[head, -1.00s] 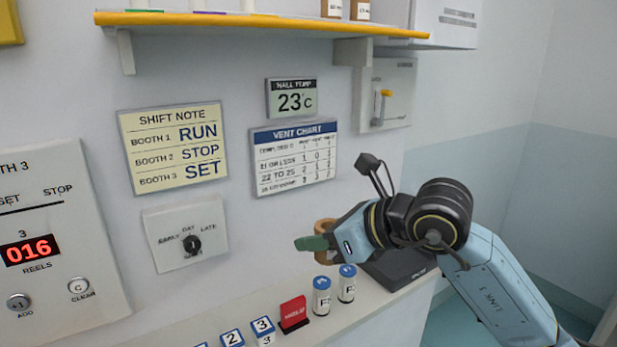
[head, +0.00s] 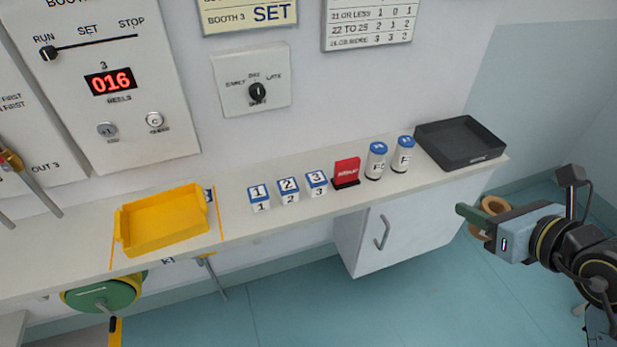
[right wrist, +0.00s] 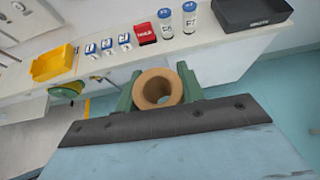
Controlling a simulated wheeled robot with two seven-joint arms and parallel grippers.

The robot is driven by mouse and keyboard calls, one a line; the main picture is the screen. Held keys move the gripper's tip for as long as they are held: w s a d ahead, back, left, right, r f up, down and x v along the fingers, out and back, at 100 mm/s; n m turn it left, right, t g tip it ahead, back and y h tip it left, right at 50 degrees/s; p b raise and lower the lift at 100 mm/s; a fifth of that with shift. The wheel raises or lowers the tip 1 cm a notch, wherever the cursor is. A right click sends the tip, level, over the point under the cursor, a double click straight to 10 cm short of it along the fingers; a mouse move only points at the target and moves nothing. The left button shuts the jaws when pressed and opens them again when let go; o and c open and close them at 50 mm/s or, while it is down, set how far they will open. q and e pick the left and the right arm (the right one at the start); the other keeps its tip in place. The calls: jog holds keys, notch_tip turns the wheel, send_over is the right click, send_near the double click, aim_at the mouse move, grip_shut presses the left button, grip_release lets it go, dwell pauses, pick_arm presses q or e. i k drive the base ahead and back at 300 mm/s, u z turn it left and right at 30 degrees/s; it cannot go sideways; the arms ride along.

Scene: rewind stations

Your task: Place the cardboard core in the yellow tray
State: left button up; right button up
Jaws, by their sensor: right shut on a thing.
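The cardboard core (right wrist: 153,90) is a short tan ring held between the green fingers of my right gripper (right wrist: 160,92) in the right wrist view. In the head view, the core (head: 488,206) shows partly behind my right gripper (head: 480,217), out in front of the counter's right end and apart from it. The yellow tray (head: 163,238) sits on the counter at the left, far to the left of my right gripper, and looks empty. It also shows in the right wrist view (right wrist: 52,66). My left gripper is not in view.
Between the yellow tray and a black tray (head: 472,161), the counter (head: 235,220) holds numbered blocks (head: 288,192), a red sign (head: 346,172) and two blue-capped bottles (head: 376,162). A white cabinet (head: 400,238) is below. A green reel (head: 100,294) hangs below the tray.

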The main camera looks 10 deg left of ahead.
aim_at(186, 224)
jog(key=z, duration=2.65)
jog(key=k, duration=1.65)
jog(key=u, duration=2.45)
jog(key=i, duration=0.5)
